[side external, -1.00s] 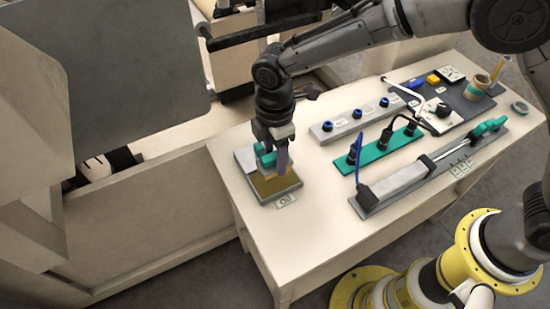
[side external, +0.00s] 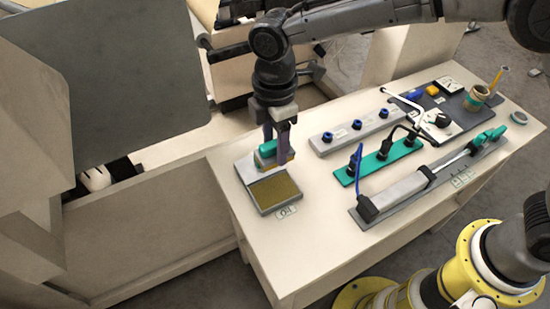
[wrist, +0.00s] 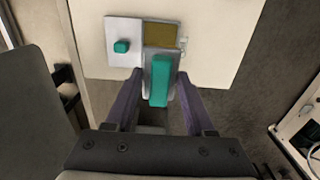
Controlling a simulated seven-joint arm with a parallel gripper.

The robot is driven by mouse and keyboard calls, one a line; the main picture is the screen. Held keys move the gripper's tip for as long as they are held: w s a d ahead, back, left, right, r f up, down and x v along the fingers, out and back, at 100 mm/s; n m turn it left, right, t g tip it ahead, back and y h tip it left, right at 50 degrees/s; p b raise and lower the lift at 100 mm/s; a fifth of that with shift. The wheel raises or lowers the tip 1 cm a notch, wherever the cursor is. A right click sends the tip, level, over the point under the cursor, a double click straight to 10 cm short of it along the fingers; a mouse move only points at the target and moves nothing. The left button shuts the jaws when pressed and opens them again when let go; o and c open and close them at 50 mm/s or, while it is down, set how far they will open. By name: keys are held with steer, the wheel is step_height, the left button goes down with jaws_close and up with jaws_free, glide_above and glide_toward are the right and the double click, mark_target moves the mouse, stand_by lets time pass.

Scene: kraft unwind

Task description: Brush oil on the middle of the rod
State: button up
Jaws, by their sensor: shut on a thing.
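My gripper (side external: 277,163) is shut on a teal-handled brush (wrist: 160,80), seen between the two fingers in the wrist view. It is over the back part of the oil tray (side external: 268,208), which has a golden-brown pad (side external: 273,190) and an "Oil" label in front. The brush's lower end is partly hidden, so I cannot tell how far above the tray it is. The rod (side external: 453,160) is a thin bright shaft at the right of the table, between a grey cylinder body (side external: 397,190) and a teal end piece (side external: 490,138). My gripper is well left of it.
A pale plate with a teal knob (wrist: 121,46) lies beside the pad. A teal strip with black fittings (side external: 380,160) and a grey strip with blue knobs (side external: 355,132) lie between tray and rod. A dark mat (side external: 455,106) with small items is behind. The front table is clear.

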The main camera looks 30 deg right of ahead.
steer(key=w+d+r, duration=0.2)
steer(key=d, duration=1.1)
steer(key=s+d, duration=0.4)
steer(key=d, duration=0.6)
steer(key=s+d, duration=0.4)
steer(key=d, duration=0.6)
steer(key=s+d, duration=0.7)
steer(key=s, duration=0.2)
steer(key=shift+w+a+f, duration=0.1)
steer(key=shift+f, duration=2.65)
steer(key=shift+a+f, duration=0.1)
steer(key=shift+f, duration=2.65)
steer(key=shift+f, duration=0.5)
steer(key=shift+d, duration=0.1)
